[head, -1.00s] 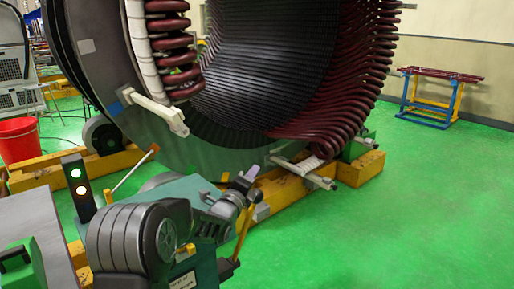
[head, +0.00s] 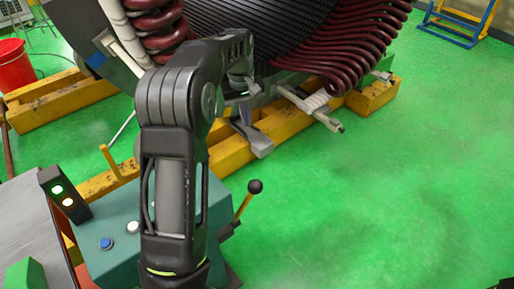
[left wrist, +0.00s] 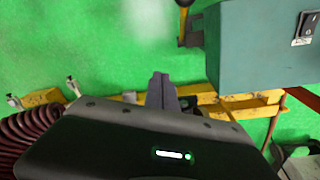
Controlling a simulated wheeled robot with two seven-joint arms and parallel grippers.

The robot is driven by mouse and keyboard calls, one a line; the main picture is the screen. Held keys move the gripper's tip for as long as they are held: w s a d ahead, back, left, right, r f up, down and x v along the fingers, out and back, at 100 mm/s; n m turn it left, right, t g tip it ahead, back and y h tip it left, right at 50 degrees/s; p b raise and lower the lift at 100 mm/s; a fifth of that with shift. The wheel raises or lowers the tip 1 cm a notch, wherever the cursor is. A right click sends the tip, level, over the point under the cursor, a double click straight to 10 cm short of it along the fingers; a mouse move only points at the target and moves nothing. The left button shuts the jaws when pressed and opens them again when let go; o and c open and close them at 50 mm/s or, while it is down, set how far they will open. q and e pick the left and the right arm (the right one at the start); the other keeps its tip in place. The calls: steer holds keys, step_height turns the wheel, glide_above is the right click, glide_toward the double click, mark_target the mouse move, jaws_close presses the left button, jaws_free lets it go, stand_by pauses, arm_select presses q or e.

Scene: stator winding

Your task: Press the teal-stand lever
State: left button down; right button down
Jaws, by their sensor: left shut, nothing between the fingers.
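The teal stand (head: 105,265) is at the lower left in the head view, with a blue button and a white button on top. Its lever (head: 244,205), a yellow rod with a black ball knob, leans up and out from the stand's right side. In the left wrist view the teal stand (left wrist: 262,55) is at the upper right, and the yellow lever (left wrist: 183,22) shows beside it. My left gripper (head: 262,148) is shut and empty, beyond the knob and apart from it. Its closed fingers (left wrist: 161,80) also show in the left wrist view. My right gripper is not seen.
The stator with dark red coils (head: 345,45) stands behind on yellow beams (head: 235,150). A red bucket (head: 14,68) is far left. The green floor (head: 400,190) at right is clear.

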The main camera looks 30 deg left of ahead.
arm_select(q)
steer(key=s+n, duration=0.1)
steer(key=s+d+n+g, duration=0.1)
steer(key=s+n, duration=0.1)
steer(key=s+d+n+g+h, duration=0.1)
steer(key=n, duration=0.1)
steer(key=shift+s+d+r, duration=0.25)
steer(key=shift+s+r, duration=0.1)
steer(key=s+d+f+b, duration=0.1)
steer(key=d+f+b, duration=0.1)
steer(key=f+b, duration=0.2)
steer(key=s+d+f+b, duration=0.2)
steer(key=f+b, duration=0.2)
steer(key=f, duration=0.4)
steer(key=shift+d+b, duration=0.15)
steer(key=shift+b, duration=0.25)
